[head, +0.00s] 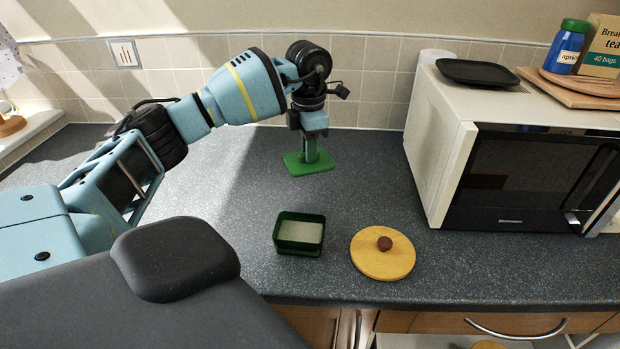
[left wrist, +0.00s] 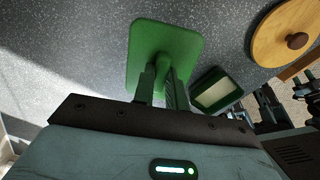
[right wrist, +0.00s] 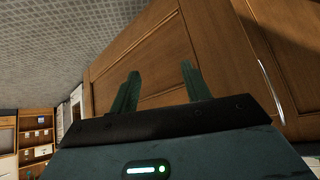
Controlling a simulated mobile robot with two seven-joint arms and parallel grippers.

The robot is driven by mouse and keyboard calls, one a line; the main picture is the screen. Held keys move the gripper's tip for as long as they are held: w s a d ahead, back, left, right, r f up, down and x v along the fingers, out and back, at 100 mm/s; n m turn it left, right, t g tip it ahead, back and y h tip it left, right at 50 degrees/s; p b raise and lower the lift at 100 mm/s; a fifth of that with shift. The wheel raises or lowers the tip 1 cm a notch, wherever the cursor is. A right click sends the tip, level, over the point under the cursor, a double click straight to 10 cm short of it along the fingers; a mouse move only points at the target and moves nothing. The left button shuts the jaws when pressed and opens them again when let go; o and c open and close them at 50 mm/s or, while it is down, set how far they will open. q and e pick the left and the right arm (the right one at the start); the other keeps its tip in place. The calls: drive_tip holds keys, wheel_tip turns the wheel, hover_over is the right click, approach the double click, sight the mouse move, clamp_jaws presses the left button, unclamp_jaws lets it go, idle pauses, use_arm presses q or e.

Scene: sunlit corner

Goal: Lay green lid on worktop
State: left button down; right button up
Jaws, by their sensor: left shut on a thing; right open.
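The green lid (head: 308,165) is a flat rectangle with a knob, over the back part of the grey worktop (head: 215,215). My left gripper (head: 311,150) points down and is shut on the lid's knob. The left wrist view shows the lid (left wrist: 150,40) and the fingers of the left gripper (left wrist: 163,85) around its knob. I cannot tell whether the lid touches the worktop or hangs just above it. The open dark green box (head: 299,234) stands nearer the front, with a pale inside. My right gripper (right wrist: 160,88) is open and empty, facing wooden cupboard doors (right wrist: 145,50).
A round wooden lid with a brown knob (head: 382,254) lies right of the box. A white microwave (head: 530,165) stands at the right, with a black tray (head: 478,72), boards and a blue jar (head: 567,47) on top. The worktop left of the green lid is clear.

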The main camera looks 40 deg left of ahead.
use_arm(q)
drive_tip(key=shift+f, duration=4.1)
drive_tip(key=shift+f, duration=0.1)
drive_tip(key=c, duration=1.4)
unclamp_jaws()
drive_tip(key=shift+c, duration=0.2)
wheel_tip(320, 180, up, 12)
drive_tip(key=shift+r, duration=0.15)
